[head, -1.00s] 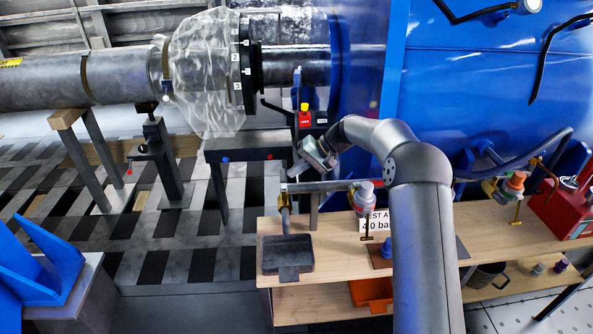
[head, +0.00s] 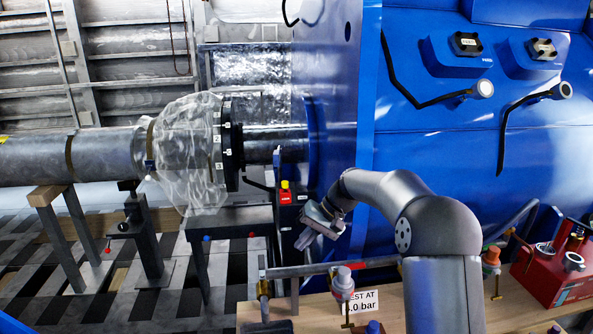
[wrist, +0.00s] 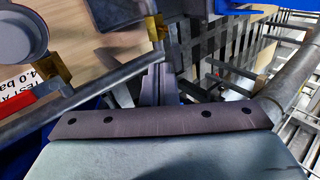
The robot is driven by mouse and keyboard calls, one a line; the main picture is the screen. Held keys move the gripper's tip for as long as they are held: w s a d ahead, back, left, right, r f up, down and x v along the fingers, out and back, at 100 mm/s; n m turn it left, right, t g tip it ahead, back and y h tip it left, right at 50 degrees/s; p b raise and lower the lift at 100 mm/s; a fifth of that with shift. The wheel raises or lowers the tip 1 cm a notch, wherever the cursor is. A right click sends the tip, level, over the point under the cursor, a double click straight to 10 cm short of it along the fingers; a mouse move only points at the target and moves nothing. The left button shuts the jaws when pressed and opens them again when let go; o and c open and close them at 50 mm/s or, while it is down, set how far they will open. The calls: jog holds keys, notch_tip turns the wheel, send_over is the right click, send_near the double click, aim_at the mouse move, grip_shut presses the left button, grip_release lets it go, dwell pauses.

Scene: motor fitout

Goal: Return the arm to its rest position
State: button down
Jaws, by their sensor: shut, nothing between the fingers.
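My gripper (head: 305,240) hangs at the end of my bent arm, just in front of the blue motor housing (head: 440,150) and above the left end of the wooden bench. In the wrist view my gripper's fingers (wrist: 160,84) are together with nothing between them. The gripper is apart from the grey pipe rail (head: 330,268) below it in the head view.
The wooden bench (head: 395,308) carries a valve (head: 343,283), a "TEST AT" sign (head: 364,301) and a red box (head: 553,280). A plastic-wrapped shaft (head: 185,150) lies left. A red button box (head: 286,194) stands close left of my gripper.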

jog(key=s+d+r+h, duration=0.2)
jog(key=s+d, duration=0.1)
jog(key=s, duration=0.6)
jog(key=s+d+r+h, duration=0.2)
jog(key=s+d, duration=0.2)
jog(key=s, duration=0.6)
jog(key=s+d+f+h, duration=0.1)
jog(key=s+d+f, duration=0.1)
jog(key=s, duration=0.7)
jog(key=s+d+f+t+h, duration=0.1)
jog(key=s+d, duration=0.3)
jog(key=s, duration=0.6)
jog(key=shift+d+f+m+h, duration=0.25)
jog(key=shift+f+h, duration=0.35)
jog(key=shift+f, duration=0.3)
jog(key=shift+s, duration=0.1)
